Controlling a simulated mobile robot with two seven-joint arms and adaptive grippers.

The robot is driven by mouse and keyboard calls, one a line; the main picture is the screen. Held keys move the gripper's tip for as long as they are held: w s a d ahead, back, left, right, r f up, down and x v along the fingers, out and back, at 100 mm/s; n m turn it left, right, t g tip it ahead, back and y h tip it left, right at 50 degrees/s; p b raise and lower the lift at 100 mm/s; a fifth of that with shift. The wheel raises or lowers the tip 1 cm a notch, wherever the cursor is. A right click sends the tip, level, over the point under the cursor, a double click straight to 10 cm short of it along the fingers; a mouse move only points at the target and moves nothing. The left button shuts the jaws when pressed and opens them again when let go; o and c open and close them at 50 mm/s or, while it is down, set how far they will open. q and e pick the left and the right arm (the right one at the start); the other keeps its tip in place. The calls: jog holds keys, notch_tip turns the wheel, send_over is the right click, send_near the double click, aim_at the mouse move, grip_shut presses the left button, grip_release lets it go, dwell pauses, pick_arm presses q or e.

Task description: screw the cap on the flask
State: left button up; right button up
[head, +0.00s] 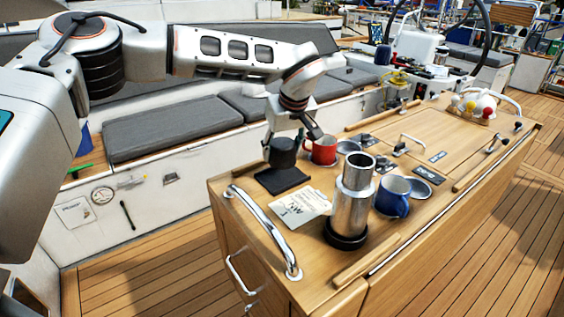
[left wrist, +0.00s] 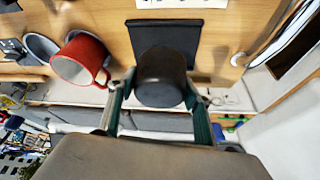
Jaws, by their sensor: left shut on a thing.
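The silver flask (head: 352,200) stands upright on the wooden cockpit table, its narrower neck bare and a dark ring at its base. The black cap (head: 283,153) is between the fingers of my left gripper (head: 288,138), which is shut on it. In the left wrist view the cap (left wrist: 162,78) sits between the two fingers (left wrist: 158,104), over a dark square mat (left wrist: 193,38). The mat also shows in the head view (head: 284,183); whether the cap touches it I cannot tell. The gripper is behind and left of the flask. My right gripper is not in view.
A blue mug (head: 392,198) stands close to the flask's right. A red mug (head: 322,150) is just right of the cap. A paper note (head: 300,208) lies left of the flask. A steel rail (head: 265,232) edges the table's near left end.

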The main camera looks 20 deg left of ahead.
aim_at(282, 141)
pick_arm(q)
notch_tip(282, 141, up, 15)
jog(key=shift+f+p, duration=0.15)
jog(key=shift+p, duration=0.3)
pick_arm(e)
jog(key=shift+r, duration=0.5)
pick_arm(q)
jog(key=s+a+f+m, duration=0.1)
jog(key=s+f, duration=0.2)
jog(key=s, duration=0.4)
jog(key=s+a+f+m+h, duration=0.1)
jog(key=s+a+f, duration=0.1)
jog(key=s, duration=0.4)
jog(key=s+a+f+m+t, duration=0.1)
jog(key=s+f+m, duration=0.1)
jog(key=s+f, duration=0.2)
jog(key=s, duration=0.3)
jog(key=shift+s+a, duration=0.3)
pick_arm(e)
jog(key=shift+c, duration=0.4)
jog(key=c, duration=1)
pick_arm(q)
jog(key=shift+h, duration=0.3)
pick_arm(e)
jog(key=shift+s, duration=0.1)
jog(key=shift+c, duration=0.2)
